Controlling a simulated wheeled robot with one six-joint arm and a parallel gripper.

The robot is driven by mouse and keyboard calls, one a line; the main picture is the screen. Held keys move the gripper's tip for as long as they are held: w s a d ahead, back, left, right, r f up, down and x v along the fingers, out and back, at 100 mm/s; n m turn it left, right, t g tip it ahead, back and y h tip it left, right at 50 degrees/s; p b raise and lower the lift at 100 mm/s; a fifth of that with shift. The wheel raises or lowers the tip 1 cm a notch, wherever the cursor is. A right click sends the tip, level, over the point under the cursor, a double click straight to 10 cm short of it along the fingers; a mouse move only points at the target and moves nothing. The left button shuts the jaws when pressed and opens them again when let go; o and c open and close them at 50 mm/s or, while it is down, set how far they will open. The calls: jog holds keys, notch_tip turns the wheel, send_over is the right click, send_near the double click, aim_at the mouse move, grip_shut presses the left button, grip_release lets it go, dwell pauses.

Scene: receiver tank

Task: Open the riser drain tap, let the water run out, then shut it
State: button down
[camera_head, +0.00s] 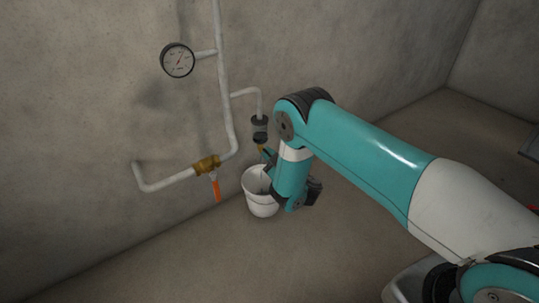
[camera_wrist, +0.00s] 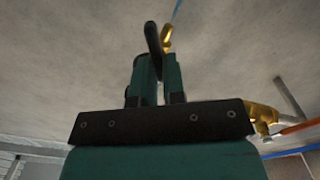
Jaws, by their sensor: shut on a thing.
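The riser drain tap (camera_head: 261,147) hangs below a dark fitting on the branch pipe, above the white bucket (camera_head: 259,192). In the wrist view its brass body (camera_wrist: 167,39) shows just beyond my fingertips, with a black handle (camera_wrist: 152,38) beside it. My gripper (camera_wrist: 157,56) is shut on this black handle. In the head view my gripper (camera_head: 267,157) is at the tap, partly hidden by my wrist. My wrist hides part of the bucket.
A brass valve with an orange lever (camera_head: 215,188) sits on the low pipe to the left; the lever also shows in the wrist view (camera_wrist: 299,128). A round gauge (camera_head: 178,60) is higher up. The concrete wall is close behind the pipes. The floor in front is clear.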

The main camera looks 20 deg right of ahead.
jog(key=shift+f, duration=0.1)
jog(key=c, duration=1.5)
grip_release()
jog(key=shift+s+d+p, duration=0.1)
jog(key=shift+p, duration=0.2)
jog(key=shift+p+v, duration=8.6)
jog(key=shift+p, duration=1.45)
